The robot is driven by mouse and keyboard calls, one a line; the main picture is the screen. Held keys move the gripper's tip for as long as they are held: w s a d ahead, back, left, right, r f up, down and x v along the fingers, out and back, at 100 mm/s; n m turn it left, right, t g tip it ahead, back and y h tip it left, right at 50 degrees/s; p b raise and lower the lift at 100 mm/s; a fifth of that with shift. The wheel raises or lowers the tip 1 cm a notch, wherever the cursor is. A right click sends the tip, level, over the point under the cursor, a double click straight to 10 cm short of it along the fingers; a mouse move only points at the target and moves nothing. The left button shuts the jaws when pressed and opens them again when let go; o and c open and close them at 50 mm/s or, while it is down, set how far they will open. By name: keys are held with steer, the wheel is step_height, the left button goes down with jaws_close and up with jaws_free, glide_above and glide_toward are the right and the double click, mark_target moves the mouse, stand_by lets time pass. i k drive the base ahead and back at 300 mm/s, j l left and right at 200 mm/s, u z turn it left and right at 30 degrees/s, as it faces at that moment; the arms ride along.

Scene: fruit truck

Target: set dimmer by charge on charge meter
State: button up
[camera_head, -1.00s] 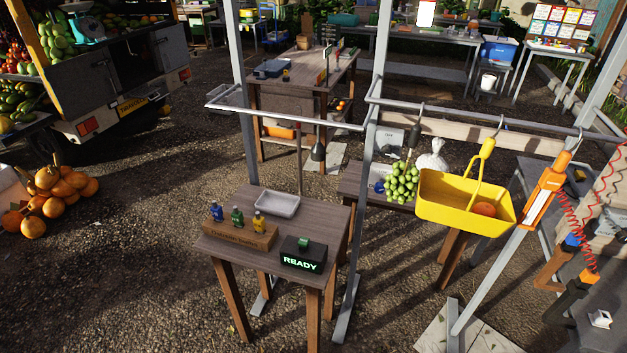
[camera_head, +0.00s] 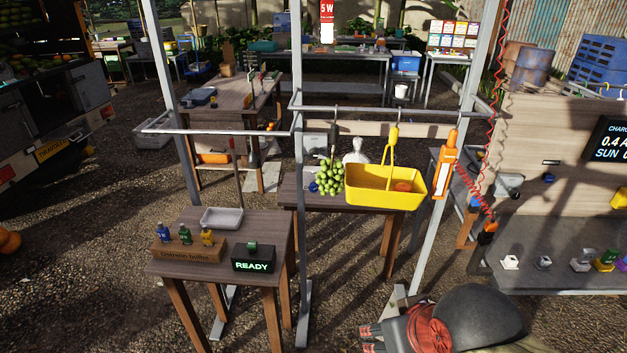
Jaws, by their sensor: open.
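The charge meter (camera_head: 614,142) is a dark display on the wooden panel at the right edge. It is cut off, and I can read "CHARG", "0.4 A" and "SUN 0". I cannot tell for sure which thing is the dimmer. A yellow part (camera_head: 619,198) on the panel below the meter is partly cut off by the picture edge. My gripper (camera_head: 366,340) shows low in the middle, with reddish finger parts at the bottom edge. It is open, with nothing seen between its fingers, and it is well left of and below the meter.
A grey bench (camera_head: 560,283) at right bears several small fittings. A hanging yellow basket (camera_head: 372,190), green fruit (camera_head: 329,178) and an orange device (camera_head: 444,165) are near metal posts. A small table (camera_head: 215,248) holds bottles and a READY box (camera_head: 253,258).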

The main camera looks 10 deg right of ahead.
mark_target(314, 186)
steer(key=i+z, duration=0.45)
steer(key=i+j+z, duration=0.1)
steer(key=i+z, duration=0.25)
steer(key=z, duration=0.15)
